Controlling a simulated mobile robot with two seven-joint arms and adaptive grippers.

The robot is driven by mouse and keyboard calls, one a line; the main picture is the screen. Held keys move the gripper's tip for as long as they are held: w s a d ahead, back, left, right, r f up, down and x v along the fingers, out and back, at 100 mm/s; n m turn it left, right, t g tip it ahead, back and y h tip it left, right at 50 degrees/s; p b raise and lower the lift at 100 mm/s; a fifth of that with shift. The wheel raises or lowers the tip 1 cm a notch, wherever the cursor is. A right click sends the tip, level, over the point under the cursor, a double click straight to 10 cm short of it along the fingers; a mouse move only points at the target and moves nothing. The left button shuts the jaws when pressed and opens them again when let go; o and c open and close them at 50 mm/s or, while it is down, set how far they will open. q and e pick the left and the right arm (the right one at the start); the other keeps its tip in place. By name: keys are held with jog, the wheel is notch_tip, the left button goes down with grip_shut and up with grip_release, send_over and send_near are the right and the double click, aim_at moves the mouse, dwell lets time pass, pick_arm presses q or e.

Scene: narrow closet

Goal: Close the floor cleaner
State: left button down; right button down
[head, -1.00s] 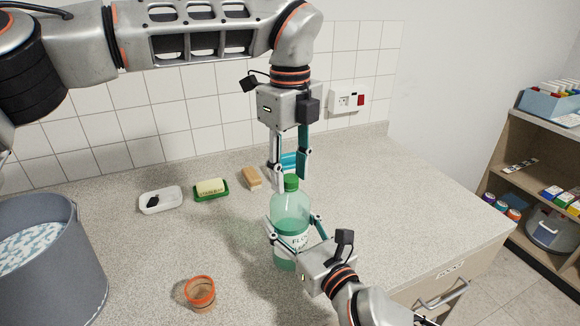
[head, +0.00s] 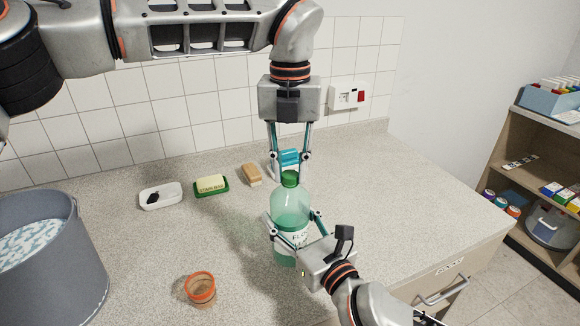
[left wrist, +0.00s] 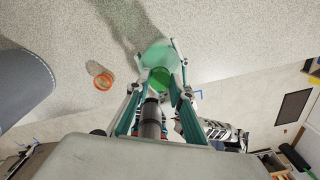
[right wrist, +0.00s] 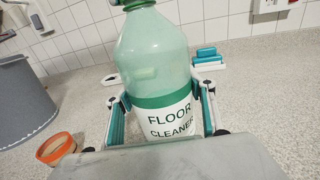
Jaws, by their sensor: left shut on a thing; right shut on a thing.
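The floor cleaner (head: 291,205) is a translucent green bottle with a white label, upright on the counter; its label reads FLOOR CLEANER in the right wrist view (right wrist: 165,110). A green cap (head: 290,178) sits on its neck, and shows from above in the left wrist view (left wrist: 159,79). My left gripper (head: 290,172) points straight down from above, shut on the cap. My right gripper (head: 293,228) comes from the front right, shut around the bottle's body. Whether the cap is fully seated cannot be told.
A grey bucket (head: 55,265) stands at left and an orange-rimmed cup (head: 201,290) in front. Behind are a white dish (head: 160,197), soap in a green dish (head: 212,187), a brown brush (head: 252,174) and a teal-and-white item (right wrist: 206,57). The counter's right side is clear.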

pick_arm(q)
jog(key=m, duration=1)
jog(key=shift+m, duration=0.3)
jog(key=m, duration=0.4)
jog(key=c, duration=1.8)
grip_release()
jog(key=shift+f, duration=0.1)
jog(key=shift+r, duration=2.3)
jog(key=shift+c, duration=0.2)
